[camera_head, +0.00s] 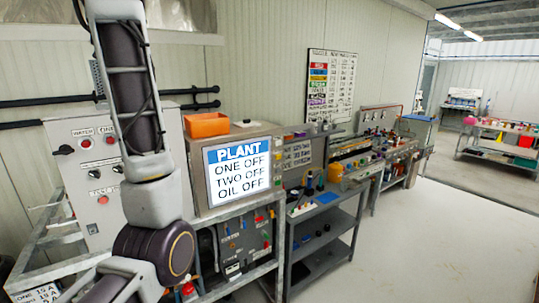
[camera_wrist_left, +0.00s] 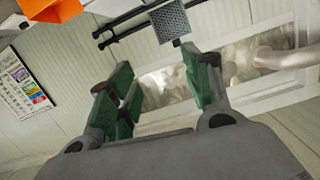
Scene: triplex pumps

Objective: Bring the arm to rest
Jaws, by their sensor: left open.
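My left arm (camera_head: 131,110) rises through the left part of the head view and leaves at the top edge. Its gripper is outside the head view. In the left wrist view my left gripper (camera_wrist_left: 160,92) is open, with its green-padded fingers apart and nothing between them. It points toward the pale panelled wall (camera_wrist_left: 70,95) and a window strip (camera_wrist_left: 165,85), and that picture is strongly tilted. My right gripper is in neither view.
A grey control box (camera_head: 88,165) stands behind my arm, beside a PLANT sign (camera_head: 238,172) and an orange bin (camera_head: 206,125). The bin also shows in the wrist view (camera_wrist_left: 50,10). Benches with equipment (camera_head: 345,165) line the wall. The floor (camera_head: 430,240) at right is clear.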

